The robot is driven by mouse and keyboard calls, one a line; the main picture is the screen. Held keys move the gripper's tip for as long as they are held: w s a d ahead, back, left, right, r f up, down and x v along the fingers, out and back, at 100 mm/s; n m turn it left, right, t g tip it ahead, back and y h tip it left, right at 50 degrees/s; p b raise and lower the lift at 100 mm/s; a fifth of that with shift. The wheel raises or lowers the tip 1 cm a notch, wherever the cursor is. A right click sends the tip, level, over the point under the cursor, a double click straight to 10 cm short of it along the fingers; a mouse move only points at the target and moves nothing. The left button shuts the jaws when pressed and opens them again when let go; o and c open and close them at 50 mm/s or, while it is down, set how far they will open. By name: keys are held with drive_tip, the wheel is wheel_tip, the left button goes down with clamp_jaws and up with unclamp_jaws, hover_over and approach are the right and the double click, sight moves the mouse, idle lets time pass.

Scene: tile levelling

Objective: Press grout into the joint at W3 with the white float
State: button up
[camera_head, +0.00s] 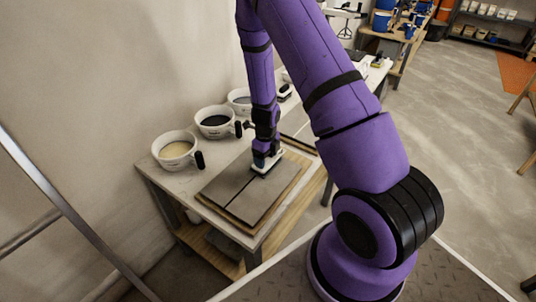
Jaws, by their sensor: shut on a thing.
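My gripper (262,152) points down over the grey tile panel (243,194) on the workbench. It is shut on a white float (273,163), whose pale edge shows under the fingers. The float is at or just above the panel's far part; I cannot tell if it touches. A dark joint line (240,189) runs along the panel toward the float. No W3 label is readable from here, and the joint under the float is hidden.
White tubs stand along the wall side: one with cream content (176,149), one with dark content (214,121), and one farther back (239,98). Another handled tool (285,92) lies beyond them. The workbench (150,175) has a lower shelf. Open floor lies at right.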

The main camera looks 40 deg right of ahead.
sight(258, 169)
drive_tip(key=shift+s+a, duration=0.2)
drive_tip(key=shift+a, duration=0.35)
drive_tip(key=shift+a, duration=0.1)
drive_tip(key=shift+s+a, duration=0.2)
drive_tip(key=shift+a, duration=0.45)
drive_tip(key=shift+a, duration=0.1)
drive_tip(key=shift+s+a, duration=0.2)
drive_tip(key=shift+a, duration=0.25)
drive_tip(key=shift+s+a, duration=0.2)
drive_tip(key=shift+a, duration=0.25)
drive_tip(key=shift+a, duration=0.1)
drive_tip(key=shift+s+a+r, duration=0.1)
drive_tip(key=shift+s+a, duration=0.25)
drive_tip(key=shift+a, duration=0.5)
drive_tip(key=shift+a, duration=0.1)
